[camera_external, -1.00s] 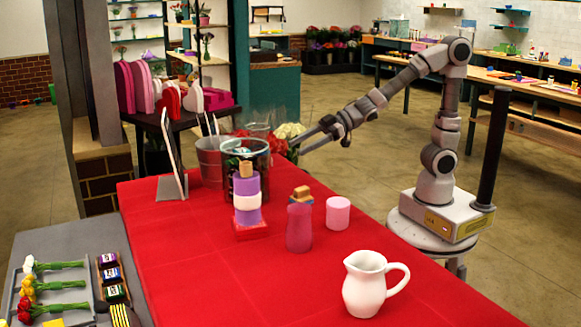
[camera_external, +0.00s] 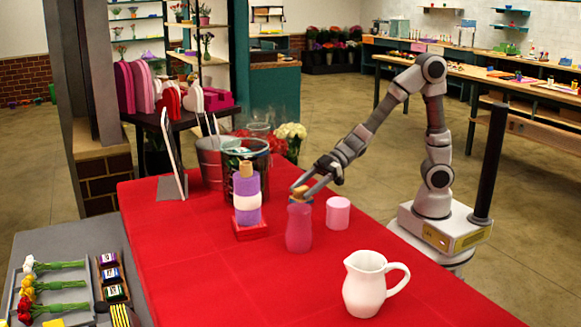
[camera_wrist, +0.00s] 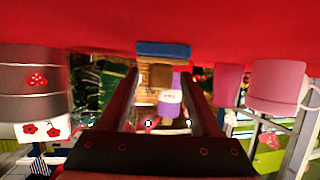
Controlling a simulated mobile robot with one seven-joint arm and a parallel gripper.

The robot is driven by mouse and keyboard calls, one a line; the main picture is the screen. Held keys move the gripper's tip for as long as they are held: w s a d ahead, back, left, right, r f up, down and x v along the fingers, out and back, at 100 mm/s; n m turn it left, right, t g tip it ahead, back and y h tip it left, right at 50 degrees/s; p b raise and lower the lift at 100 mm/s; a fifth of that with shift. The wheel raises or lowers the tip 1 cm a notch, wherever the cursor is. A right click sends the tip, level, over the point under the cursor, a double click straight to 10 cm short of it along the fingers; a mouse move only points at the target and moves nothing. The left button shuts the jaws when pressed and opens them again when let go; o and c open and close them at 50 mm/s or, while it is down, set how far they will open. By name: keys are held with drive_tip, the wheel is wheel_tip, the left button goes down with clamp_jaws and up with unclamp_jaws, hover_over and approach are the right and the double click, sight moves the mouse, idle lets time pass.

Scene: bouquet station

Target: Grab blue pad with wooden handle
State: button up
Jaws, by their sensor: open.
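The blue pad (camera_wrist: 163,48) with its wooden handle (camera_wrist: 160,75) shows upside down in the wrist view, pad against the red table and handle between my fingers. My gripper (camera_external: 303,187) is open at the height of that wooden top. In the wrist view its two fingers (camera_wrist: 161,82) lie on either side of the handle. I cannot tell whether they touch it.
A pink cylinder (camera_external: 338,213) stands beside the bottle and a white pitcher (camera_external: 366,285) near the front. The red table (camera_external: 220,280) is clear at front left.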

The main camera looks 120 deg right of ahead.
drive_tip(key=shift+w, duration=0.2)
clamp_jaws()
drive_tip(key=shift+r, duration=0.1)
idle(0.4)
